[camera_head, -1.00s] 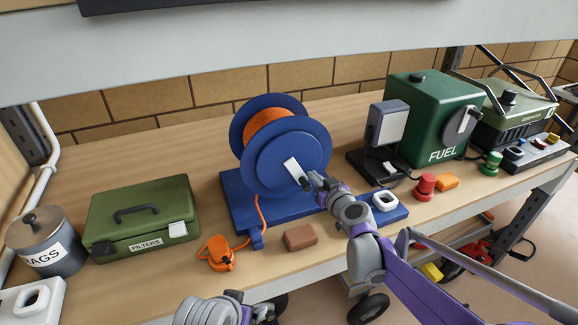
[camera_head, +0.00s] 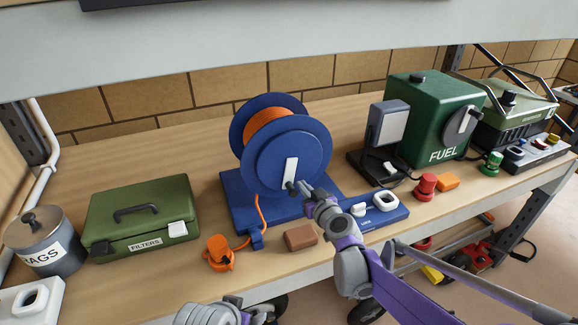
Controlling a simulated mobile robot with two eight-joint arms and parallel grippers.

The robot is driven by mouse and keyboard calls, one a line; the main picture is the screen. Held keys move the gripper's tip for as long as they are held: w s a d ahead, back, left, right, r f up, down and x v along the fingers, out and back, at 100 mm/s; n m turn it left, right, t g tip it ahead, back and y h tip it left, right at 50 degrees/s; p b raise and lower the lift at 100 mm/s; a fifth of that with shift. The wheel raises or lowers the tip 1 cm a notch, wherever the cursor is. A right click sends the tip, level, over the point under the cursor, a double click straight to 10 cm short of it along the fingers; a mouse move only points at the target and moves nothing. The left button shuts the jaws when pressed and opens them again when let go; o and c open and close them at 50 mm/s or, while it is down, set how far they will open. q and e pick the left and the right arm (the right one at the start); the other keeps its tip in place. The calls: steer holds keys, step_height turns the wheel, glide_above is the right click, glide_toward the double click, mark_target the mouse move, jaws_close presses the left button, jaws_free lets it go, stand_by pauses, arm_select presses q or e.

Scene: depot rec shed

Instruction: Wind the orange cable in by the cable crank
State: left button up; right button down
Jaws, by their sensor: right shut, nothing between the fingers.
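A blue cable reel (camera_head: 277,150) stands on a blue base on the workbench, with orange cable (camera_head: 270,116) wound on its drum. The cable runs down from the drum, past a blue guide at the base's front, to an orange plug (camera_head: 219,253) lying on the bench. The cable crank (camera_head: 291,171) is a white arm on the reel's front face, pointing down, with a dark knob at its lower end. My right gripper (camera_head: 303,189) is at the knob, fingers shut with nothing between them. My left arm shows at the bottom edge; its fingers are not in view.
A brown block (camera_head: 300,237) lies in front of the reel. A green filters box (camera_head: 143,217) and a rags tin (camera_head: 45,241) stand left. A lamp (camera_head: 387,135), a green fuel can (camera_head: 434,118) and a red knob (camera_head: 425,187) stand right.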

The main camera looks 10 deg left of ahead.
steer(key=shift+s+a+f, duration=0.25)
steer(key=shift+a+f, duration=0.05)
steer(key=shift+a, duration=0.3)
steer(key=shift+s+a+b, duration=0.2)
steer(key=shift+a+b, duration=0.05)
steer(key=shift+b, duration=0.05)
steer(key=shift+s+a+r, duration=0.1)
steer(key=shift+s+r, duration=0.05)
steer(key=shift+s, duration=0.05)
steer(key=shift+w, duration=0.1)
